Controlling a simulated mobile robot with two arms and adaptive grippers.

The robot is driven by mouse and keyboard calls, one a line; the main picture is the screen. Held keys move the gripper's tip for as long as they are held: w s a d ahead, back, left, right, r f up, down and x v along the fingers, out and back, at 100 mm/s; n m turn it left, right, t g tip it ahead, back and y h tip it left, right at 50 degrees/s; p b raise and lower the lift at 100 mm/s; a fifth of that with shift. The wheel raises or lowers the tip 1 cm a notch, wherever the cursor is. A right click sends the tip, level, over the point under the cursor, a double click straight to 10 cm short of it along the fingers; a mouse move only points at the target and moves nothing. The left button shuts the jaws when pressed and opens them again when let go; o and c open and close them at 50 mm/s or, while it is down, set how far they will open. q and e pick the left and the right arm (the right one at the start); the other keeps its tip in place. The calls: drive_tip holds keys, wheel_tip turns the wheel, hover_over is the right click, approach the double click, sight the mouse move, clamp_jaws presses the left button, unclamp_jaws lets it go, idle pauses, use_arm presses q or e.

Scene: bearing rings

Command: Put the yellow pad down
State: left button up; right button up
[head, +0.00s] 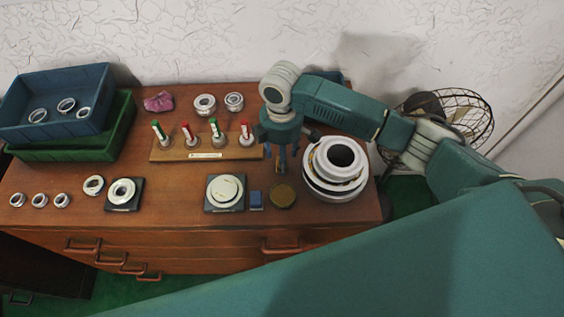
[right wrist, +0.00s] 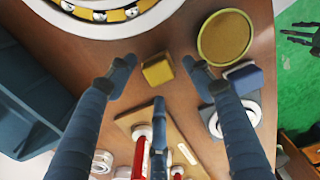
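The yellow pad (right wrist: 157,71) is a small block that appears to rest on the wooden cabinet top. In the head view it shows as a sliver (head: 279,168) below my right gripper (head: 282,160). In the right wrist view my right gripper (right wrist: 158,82) has its three dark fingers spread around the pad, with visible gaps, so it is open. Whether the pad's far side touches anything is hidden. A dark gripper, apparently my left one (right wrist: 300,36), shows over the green floor with its fingers spread and empty. It is not in the head view.
Beside the pad are a round olive disc (head: 283,195), a blue pad (head: 256,199) and stacked large bearing rings (head: 320,188). A wooden rack (head: 170,153) with red and green pegs stands behind left. Blue (head: 60,135) and green (head: 117,130) crates are at far left.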

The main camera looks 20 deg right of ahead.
wheel_tip(320, 180, up, 9)
drive_tip(key=shift+b, duration=0.4)
drive_tip(key=shift+r, duration=0.1)
